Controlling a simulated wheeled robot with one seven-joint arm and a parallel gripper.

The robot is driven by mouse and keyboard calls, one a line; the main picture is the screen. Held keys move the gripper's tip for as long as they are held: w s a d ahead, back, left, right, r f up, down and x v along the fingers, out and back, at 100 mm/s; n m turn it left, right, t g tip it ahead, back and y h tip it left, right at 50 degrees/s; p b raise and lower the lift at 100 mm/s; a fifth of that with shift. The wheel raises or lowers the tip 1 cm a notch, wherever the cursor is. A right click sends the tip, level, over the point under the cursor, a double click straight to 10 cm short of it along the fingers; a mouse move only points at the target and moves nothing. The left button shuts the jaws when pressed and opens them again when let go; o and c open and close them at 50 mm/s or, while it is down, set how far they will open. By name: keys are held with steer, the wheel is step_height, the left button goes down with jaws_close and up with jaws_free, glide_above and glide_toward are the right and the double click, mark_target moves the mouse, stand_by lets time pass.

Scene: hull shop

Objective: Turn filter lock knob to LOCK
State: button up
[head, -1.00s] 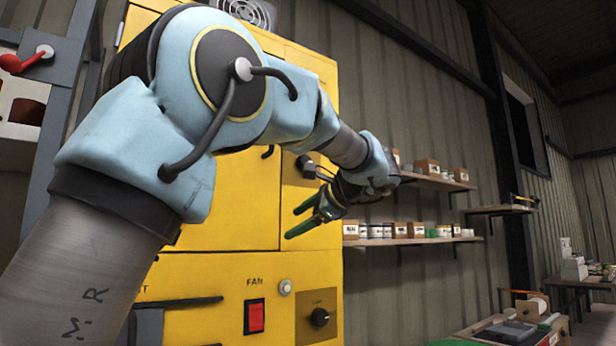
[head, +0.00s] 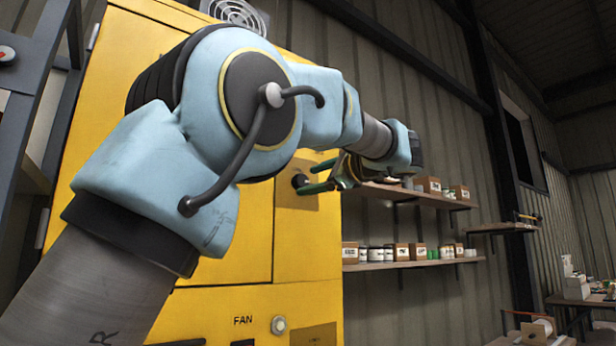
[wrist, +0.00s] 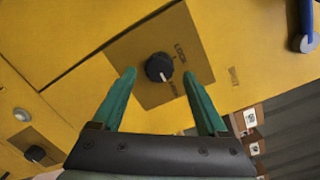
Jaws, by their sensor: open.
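The filter lock knob is a dark round knob (wrist: 159,67) on a brown plate (wrist: 150,95) on the yellow cabinet. "LOCK" is printed on the plate to the knob's upper right. A small white mark on the knob faces the lower right, toward another label too small to read. My gripper (wrist: 159,74) is open, with one green finger to each side of the knob in the wrist view and visible gaps between. In the head view the knob (head: 300,181) shows beside my gripper (head: 318,177), whose fingers point left at the cabinet. Whether the fingertips reach around the knob is unclear.
The yellow cabinet (head: 235,265) also bears a second dark knob (wrist: 35,153) and a round button (wrist: 22,114). A blue handle (wrist: 305,42) is at upper right in the wrist view. Shelves (head: 415,263) with boxes and cans are on the wall to the right.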

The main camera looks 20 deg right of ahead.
steer(key=shift+x, duration=1)
jaws_close()
